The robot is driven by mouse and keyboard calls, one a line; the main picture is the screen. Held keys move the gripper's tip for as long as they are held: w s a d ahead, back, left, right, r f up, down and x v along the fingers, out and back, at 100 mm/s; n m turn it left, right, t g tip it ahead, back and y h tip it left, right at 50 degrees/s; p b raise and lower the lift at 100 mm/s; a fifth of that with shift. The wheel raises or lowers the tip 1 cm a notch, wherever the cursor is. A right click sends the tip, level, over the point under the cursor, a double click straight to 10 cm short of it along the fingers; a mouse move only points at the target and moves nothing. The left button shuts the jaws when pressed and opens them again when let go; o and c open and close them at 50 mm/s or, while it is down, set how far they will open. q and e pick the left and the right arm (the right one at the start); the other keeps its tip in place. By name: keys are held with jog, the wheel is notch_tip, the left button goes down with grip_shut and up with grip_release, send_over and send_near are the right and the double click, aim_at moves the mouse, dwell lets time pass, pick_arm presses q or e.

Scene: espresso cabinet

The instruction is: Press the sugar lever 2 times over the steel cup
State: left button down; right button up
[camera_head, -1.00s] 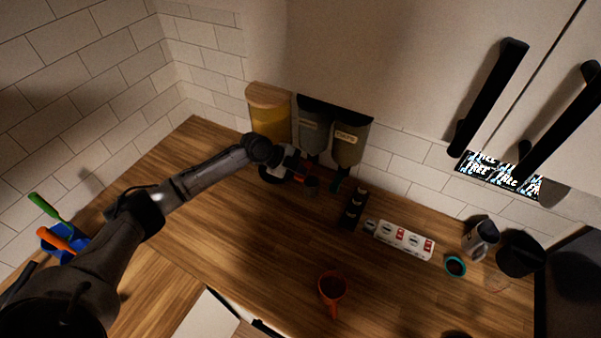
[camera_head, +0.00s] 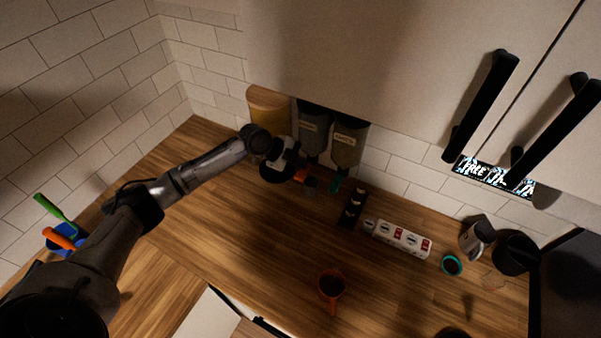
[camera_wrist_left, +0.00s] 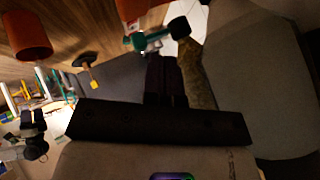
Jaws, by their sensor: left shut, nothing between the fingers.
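Two wall dispensers hang under the cabinet, a left one (camera_head: 312,138) and a right one (camera_head: 346,148). Their labels are too blurred to read. An orange piece (camera_head: 301,174) shows under the left one and a teal piece (camera_head: 335,184) under the right one. The small grey steel cup (camera_head: 310,187) stands on the counter below the left dispenser. My left gripper (camera_head: 294,166) is shut and empty, just left of the orange piece; contact cannot be told. In the left wrist view its dark fingers (camera_wrist_left: 164,78) are together. My right gripper is out of view.
A dark rack (camera_head: 352,208) and a white block (camera_head: 402,238) lie right of the cup. An orange cup (camera_head: 332,285) stands nearer the front. The counter's middle is clear.

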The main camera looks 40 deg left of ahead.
pick_arm(q)
jog(key=shift+r+p, duration=0.65)
jog(key=shift+r, duration=0.75)
dwell(0.4)
dwell(0.7)
dwell(0.3)
